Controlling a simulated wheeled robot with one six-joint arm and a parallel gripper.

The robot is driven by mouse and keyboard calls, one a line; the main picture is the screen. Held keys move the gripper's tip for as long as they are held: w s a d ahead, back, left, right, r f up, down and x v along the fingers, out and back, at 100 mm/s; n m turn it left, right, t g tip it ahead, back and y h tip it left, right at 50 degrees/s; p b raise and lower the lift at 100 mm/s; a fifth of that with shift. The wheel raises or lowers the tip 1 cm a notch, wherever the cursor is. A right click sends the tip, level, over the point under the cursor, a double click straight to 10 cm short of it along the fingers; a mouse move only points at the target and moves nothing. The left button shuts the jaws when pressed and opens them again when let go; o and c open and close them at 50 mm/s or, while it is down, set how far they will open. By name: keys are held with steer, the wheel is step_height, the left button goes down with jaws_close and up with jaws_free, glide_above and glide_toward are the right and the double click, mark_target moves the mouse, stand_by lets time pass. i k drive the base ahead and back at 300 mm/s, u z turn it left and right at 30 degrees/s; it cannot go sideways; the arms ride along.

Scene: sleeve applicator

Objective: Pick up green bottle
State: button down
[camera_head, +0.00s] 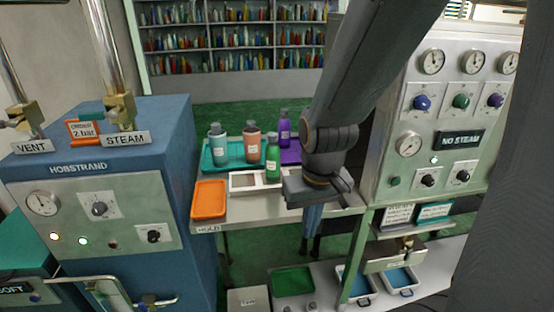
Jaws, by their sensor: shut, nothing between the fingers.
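The green bottle (272,163) has a dark cap and a pale label. It stands upright at the right part of a white-framed tray (236,190) on the metal table. My gripper (312,226) hangs from the dark arm just right of the bottle and in front of it, apart from it. Its narrow bluish fingers point down past the table's front edge, shut and empty. The gripper's body hides part of the table's right side.
A teal tray (211,167) behind holds a grey-teal bottle (217,148) and an orange-brown bottle (253,146). A purple bottle (284,131) stands at the purple tray (293,156). An orange tray (209,199) lies left. Machines (110,200) (430,140) flank the table.

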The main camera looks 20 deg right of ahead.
mark_target(272, 150)
steer(key=z, duration=0.5)
steer(key=k, duration=1.05)
steer(key=u, duration=0.4)
steer(key=i, duration=1.45)
steer(key=z, duration=0.45)
